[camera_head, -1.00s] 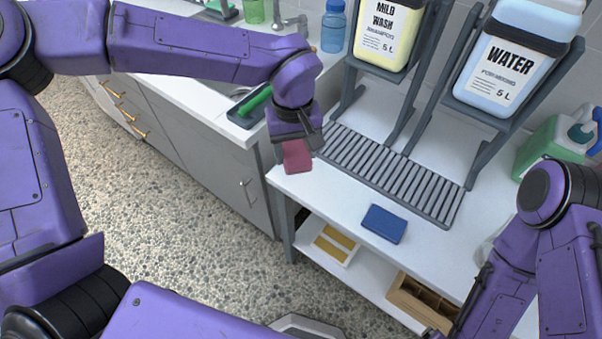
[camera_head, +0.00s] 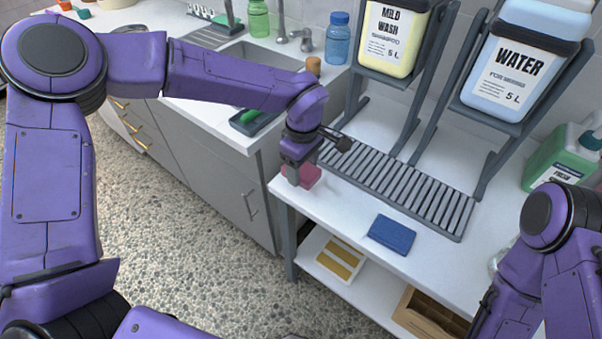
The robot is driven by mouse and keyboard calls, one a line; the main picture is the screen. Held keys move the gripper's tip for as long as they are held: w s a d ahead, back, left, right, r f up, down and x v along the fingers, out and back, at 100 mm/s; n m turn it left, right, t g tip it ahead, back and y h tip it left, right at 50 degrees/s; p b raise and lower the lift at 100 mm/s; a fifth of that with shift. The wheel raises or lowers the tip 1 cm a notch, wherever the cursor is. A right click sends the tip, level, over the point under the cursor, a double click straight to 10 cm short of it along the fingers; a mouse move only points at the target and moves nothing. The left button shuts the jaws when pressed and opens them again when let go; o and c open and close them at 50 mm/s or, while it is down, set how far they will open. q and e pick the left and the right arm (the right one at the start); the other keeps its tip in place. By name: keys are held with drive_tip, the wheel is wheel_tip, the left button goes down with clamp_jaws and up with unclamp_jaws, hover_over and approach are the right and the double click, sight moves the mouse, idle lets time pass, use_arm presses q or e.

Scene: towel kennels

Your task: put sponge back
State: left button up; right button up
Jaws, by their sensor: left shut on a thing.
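A pink-red sponge (camera_head: 310,176) is at the near left corner of the white table, by the end of the grey slatted drain rack. My left gripper (camera_head: 293,178) is shut on it from above, and its fingers hide part of it. The sponge is low over the table top; I cannot tell whether it touches. A blue flat block (camera_head: 391,234), a sponge or folded cloth, lies on the table in front of the rack. My right arm is at the lower right, with its gripper out of the picture.
The white table (camera_head: 345,205) carries the slatted rack (camera_head: 400,188) and stands with a yellow wash jug (camera_head: 392,40) and a water jug (camera_head: 515,70). A green bottle (camera_head: 560,160) is at the right. A dark tray (camera_head: 250,122) with a green item sits on the sink counter.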

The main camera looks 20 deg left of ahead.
use_arm(q)
drive_tip(key=f, duration=0.3)
drive_tip(key=shift+w+a+f+p, duration=0.3)
drive_tip(key=shift+w+a+f, duration=0.05)
drive_tip(key=shift+a+f, duration=0.05)
drive_tip(key=shift+f, duration=0.3)
drive_tip(key=shift+f, duration=0.1)
drive_tip(key=o, duration=0.9)
drive_tip(key=shift+o, duration=0.2)
wheel_tip(320, 180, up, 12)
drive_tip(key=shift+r, duration=0.15)
